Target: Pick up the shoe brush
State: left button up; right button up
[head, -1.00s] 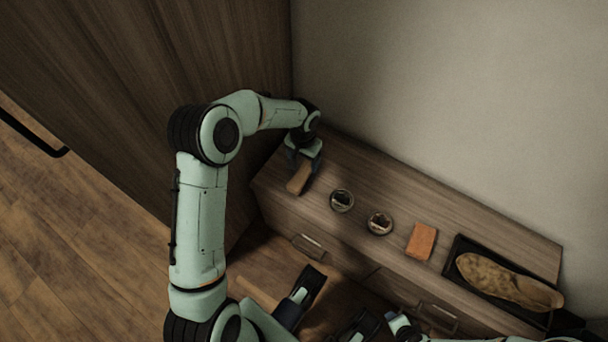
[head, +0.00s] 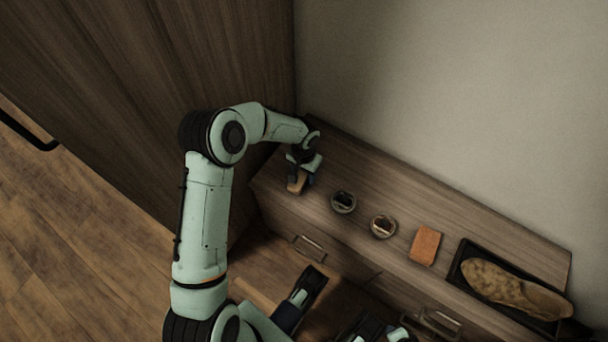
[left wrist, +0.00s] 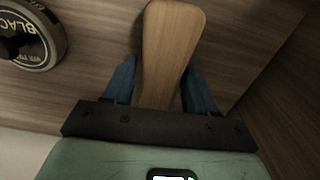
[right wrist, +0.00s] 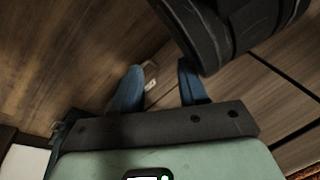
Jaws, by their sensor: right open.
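The shoe brush (head: 297,185) lies near the left end of the wooden cabinet top, mostly covered by my left gripper in the head view. In the left wrist view its long tan wooden handle (left wrist: 169,45) runs between the two blue fingers. My left gripper (left wrist: 158,82) is low over the brush with its fingers apart, one on each side of the handle. I cannot tell whether they touch it. The bristles are hidden. My right gripper (right wrist: 160,82) is open and empty, away from the brush.
Two round tins, one (head: 343,202) nearer the brush and another (head: 383,226), stand to its right. Beyond lie an orange block (head: 425,245) and a dark tray (head: 457,273) holding a tan shoe (head: 510,288). A tall wooden panel (head: 190,80) rises at the left; a wall is behind.

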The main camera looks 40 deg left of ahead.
pick_arm(q)
jog(key=c, duration=0.6)
jog(key=shift+r, duration=0.15)
pick_arm(e)
jog(key=shift+w, duration=0.1)
pick_arm(q)
notch_tip(320, 180, up, 7)
jog(key=shift+f+p, duration=0.1)
jog(key=shift+p, duration=0.9)
pick_arm(e)
jog(key=w+r+t, duration=0.1)
jog(key=w+r, duration=0.2)
jog(key=r, duration=0.1)
pick_arm(q)
notch_tip(320, 180, up, 13)
jog(key=p, duration=0.3)
pick_arm(e)
jog(key=s+a+r+g, duration=0.1)
jog(key=s+a+r, duration=0.1)
jog(key=s, duration=0.3)
jog(key=shift+s+a+r+n+y, duration=0.2)
jog(key=shift+a+r+n+y, duration=0.15)
jog(key=shift+a, duration=0.3)
